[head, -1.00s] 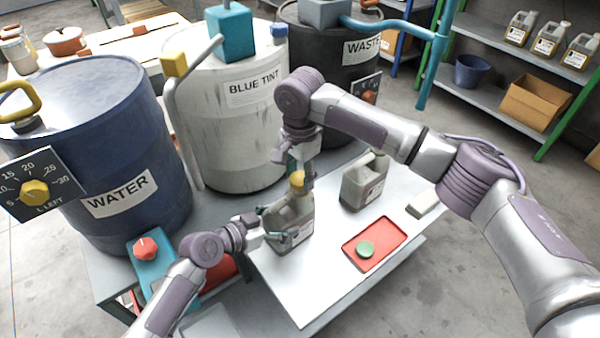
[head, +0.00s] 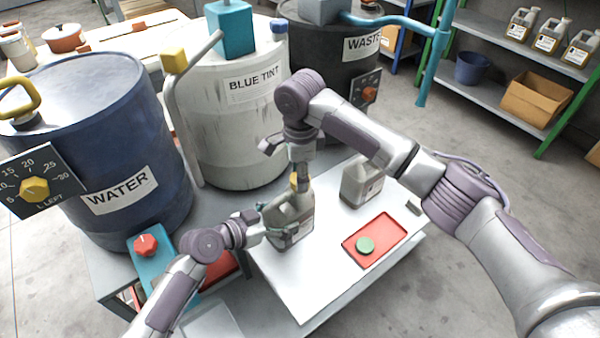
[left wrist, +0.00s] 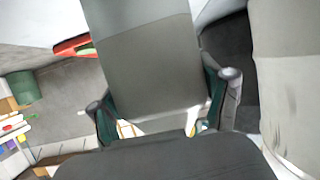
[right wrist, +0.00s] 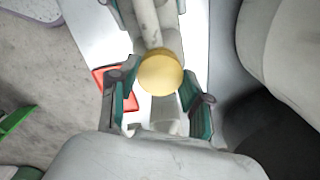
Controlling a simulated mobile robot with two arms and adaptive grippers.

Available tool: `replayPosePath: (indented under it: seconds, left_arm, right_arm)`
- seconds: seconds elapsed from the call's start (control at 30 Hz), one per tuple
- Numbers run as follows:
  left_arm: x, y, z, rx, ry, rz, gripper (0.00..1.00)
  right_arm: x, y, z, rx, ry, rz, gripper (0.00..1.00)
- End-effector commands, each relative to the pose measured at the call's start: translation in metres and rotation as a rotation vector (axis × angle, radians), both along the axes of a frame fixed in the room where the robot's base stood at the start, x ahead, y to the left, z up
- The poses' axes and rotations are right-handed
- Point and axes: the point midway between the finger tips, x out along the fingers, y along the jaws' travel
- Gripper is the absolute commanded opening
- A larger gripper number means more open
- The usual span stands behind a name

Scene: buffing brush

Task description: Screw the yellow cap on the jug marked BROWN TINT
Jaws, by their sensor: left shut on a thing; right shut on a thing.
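A grey jug (head: 292,222) stands on the white board of the bench; its label is too small to read. My left gripper (head: 268,232) is shut on the jug's body, which also fills the middle of the left wrist view (left wrist: 150,65) between the two fingers. The yellow cap (head: 294,181) is at the top of this jug, mostly hidden in the head view. My right gripper (head: 302,184) points down and is shut on the cap, which shows round between its fingers in the right wrist view (right wrist: 160,73). I cannot tell how far the cap is seated.
A second grey jug (head: 362,184) stands close to the right. A red tray (head: 391,228) with a green cap (head: 365,245) lies in front of it. The blue WATER drum (head: 95,140) and the white BLUE TINT drum (head: 230,130) stand behind and left.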

Motion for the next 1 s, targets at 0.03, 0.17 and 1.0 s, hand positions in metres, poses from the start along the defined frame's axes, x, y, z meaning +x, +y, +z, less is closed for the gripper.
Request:
replayPosePath:
  seconds: [0.03,0.17,1.0]
  left_arm:
    - [-0.0007,0.0000,-0.0018,0.002,0.003,-0.001,0.00]
    - [-0.0008,0.0001,-0.0018,0.002,0.003,-0.001,0.00]
    - [-0.0009,0.0002,-0.0022,0.003,0.004,-0.001,0.00]
  right_arm:
    - [-0.0015,0.0024,-0.0009,0.006,0.005,-0.118,0.37]
    - [-0.0013,0.0023,-0.0007,0.005,0.004,-0.407,0.37]
    - [-0.0001,0.0000,-0.0001,-0.001,0.001,-0.643,0.73]
